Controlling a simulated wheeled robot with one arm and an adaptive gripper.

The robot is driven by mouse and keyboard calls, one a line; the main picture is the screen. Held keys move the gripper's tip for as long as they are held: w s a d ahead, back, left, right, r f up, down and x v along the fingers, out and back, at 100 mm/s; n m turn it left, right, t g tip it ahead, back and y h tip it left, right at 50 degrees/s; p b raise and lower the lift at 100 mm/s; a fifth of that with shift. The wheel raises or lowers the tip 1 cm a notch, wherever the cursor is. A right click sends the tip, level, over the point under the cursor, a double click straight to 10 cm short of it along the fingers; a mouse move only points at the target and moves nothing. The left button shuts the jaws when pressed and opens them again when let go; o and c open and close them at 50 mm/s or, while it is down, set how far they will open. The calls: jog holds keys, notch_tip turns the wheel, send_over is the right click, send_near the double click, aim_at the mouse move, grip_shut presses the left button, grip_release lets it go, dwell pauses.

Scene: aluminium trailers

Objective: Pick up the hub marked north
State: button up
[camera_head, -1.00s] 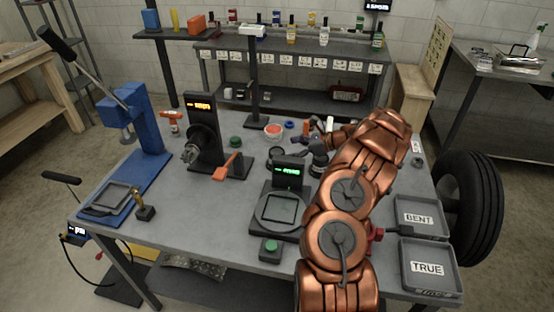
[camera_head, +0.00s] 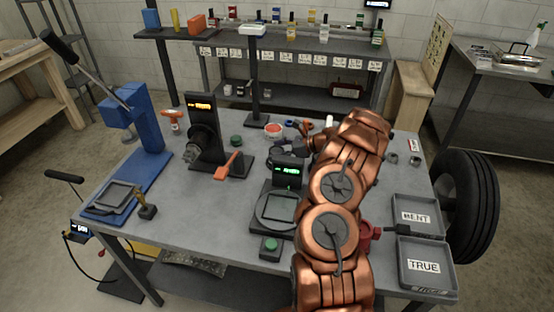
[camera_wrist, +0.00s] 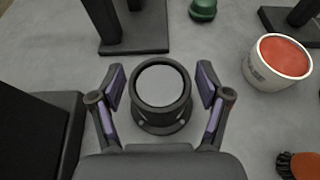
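In the wrist view, a dark round flanged part (camera_wrist: 161,92), which looks like a hub, stands on the grey bench with a pale disc on top and bolts around its base. No north marking is readable on it. My gripper (camera_wrist: 160,82) is open, with one finger on each side of this part. Gaps show between the fingers and the part. In the head view, my copper arm and the green-lit display unit (camera_head: 288,170) largely hide the gripper and this part.
A black stand (camera_head: 205,135) is left. Trays marked BENT (camera_head: 416,232) and TRUE (camera_head: 424,281) lie at the bench's right.

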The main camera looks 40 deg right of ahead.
grip_shut()
dwell(0.4)
jog(key=shift+r, duration=0.15)
